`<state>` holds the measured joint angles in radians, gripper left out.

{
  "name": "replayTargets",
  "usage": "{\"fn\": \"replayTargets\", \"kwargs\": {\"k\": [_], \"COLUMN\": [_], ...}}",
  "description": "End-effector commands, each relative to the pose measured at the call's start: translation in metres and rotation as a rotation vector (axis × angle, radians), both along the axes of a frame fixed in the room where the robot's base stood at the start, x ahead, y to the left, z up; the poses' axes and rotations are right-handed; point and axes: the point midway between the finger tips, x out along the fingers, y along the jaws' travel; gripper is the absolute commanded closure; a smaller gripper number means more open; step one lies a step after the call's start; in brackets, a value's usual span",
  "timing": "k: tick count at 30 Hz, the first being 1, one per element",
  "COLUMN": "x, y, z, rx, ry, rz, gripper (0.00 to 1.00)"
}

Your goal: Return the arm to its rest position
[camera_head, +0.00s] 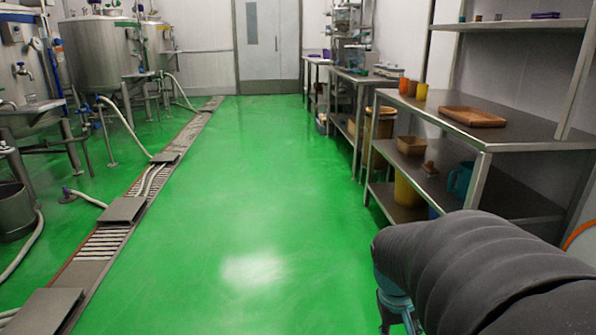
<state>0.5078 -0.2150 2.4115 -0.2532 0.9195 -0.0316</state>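My arm shows at the lower right in the head view, in a dark ribbed sleeve with a teal and grey part at its left end. The arm is folded close in front of the camera, beside the steel table. My gripper itself does not show; the bottom edge of the picture cuts the arm off. I cannot see whether it holds anything.
The green floor (235,215) ahead is clear to the grey door (267,45). A steel table (530,133) at right bears a brown tray (472,117) and cups (421,92). A drain channel (101,243), hoses and steel tanks (103,48) line the left.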

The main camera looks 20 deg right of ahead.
Motion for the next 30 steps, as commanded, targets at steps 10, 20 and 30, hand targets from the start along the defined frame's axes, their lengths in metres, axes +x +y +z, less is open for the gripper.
{"fn": "replayTargets", "kwargs": {"k": [10, 20, 30], "x": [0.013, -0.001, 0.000], "y": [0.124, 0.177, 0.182], "z": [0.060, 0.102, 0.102], "rx": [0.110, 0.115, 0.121], "ry": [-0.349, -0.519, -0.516], "rz": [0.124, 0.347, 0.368], "gripper": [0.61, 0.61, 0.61]}}
